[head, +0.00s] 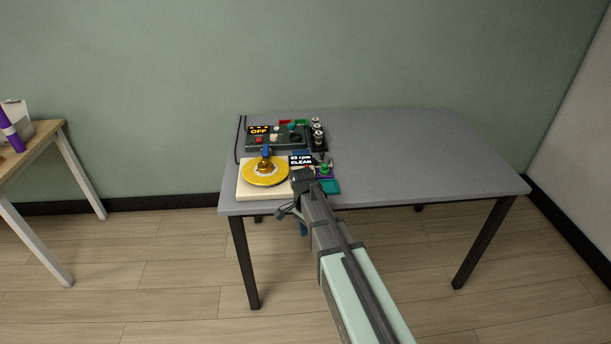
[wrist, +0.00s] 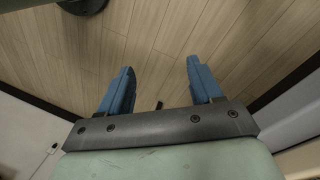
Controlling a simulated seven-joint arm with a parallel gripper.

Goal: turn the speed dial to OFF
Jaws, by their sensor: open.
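A cream turntable base (head: 246,192) with a yellow disc (head: 258,178) sits at the left front of the grey table. A small display (head: 300,160) beside the disc reads what looks like "33 rpm CLEAN". I cannot make out a speed dial for certain; part of the base's right side is hidden behind my arm. My gripper (wrist: 160,64) is open and empty in the wrist view, with its blue fingers apart over bare floor.
A dark control box (head: 270,145) with an "OFF" display (head: 259,130) stands behind the turntable. A green-topped purple piece (head: 324,170) and a teal pad (head: 330,187) lie to its right. The right of the grey table (head: 430,160) is clear. A wooden table (head: 45,138) stands far left.

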